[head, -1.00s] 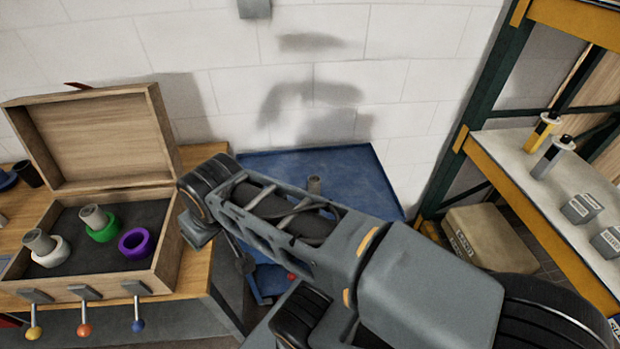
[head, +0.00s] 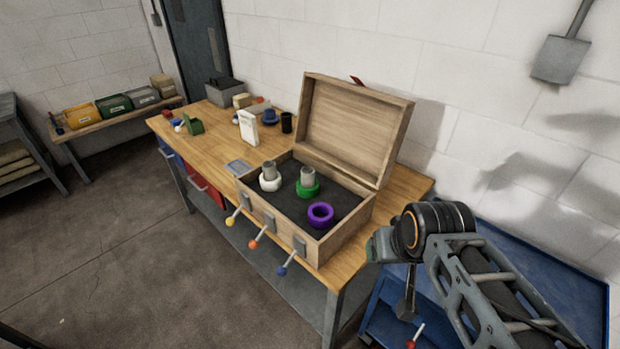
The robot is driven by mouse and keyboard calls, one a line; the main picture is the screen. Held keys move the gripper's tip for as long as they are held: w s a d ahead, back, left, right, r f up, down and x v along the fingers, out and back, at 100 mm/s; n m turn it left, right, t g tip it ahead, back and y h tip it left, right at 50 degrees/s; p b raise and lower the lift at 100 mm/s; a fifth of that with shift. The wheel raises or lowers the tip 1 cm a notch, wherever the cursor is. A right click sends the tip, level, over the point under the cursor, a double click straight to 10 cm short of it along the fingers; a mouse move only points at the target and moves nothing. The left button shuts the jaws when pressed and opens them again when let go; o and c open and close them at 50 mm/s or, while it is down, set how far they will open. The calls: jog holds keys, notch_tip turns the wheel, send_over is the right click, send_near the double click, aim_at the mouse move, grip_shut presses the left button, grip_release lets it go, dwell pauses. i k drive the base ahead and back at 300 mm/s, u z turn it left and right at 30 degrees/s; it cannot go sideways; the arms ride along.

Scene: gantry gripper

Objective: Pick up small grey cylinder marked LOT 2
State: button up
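Two small grey cylinders stand in the open wooden box (head: 352,231) on the workbench. One cylinder (head: 269,170) is in a white ring (head: 270,184), the other (head: 308,176) in a green ring (head: 308,190). No LOT marking can be read on either. A purple ring (head: 320,214) beside them is empty. My gripper (head: 405,304) is partly in view at the end of my arm, right of the box and above the blue cart, apart from the cylinders. Its fingers are too unclear to judge. The grey cylinder earlier seen on the cart is not visible now.
Yellow (head: 231,221), orange (head: 253,243) and blue (head: 282,270) knobs stick out at the box's front. The blue cart (head: 575,262) stands right of the wooden workbench (head: 215,132), against the wall. A white upright item (head: 248,129) and a black cup (head: 287,122) stand behind the box. Open floor lies left.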

aim_at(269, 168)
jog(key=u, duration=2.05)
jog(key=i, duration=3.2)
jog(key=z, duration=3.75)
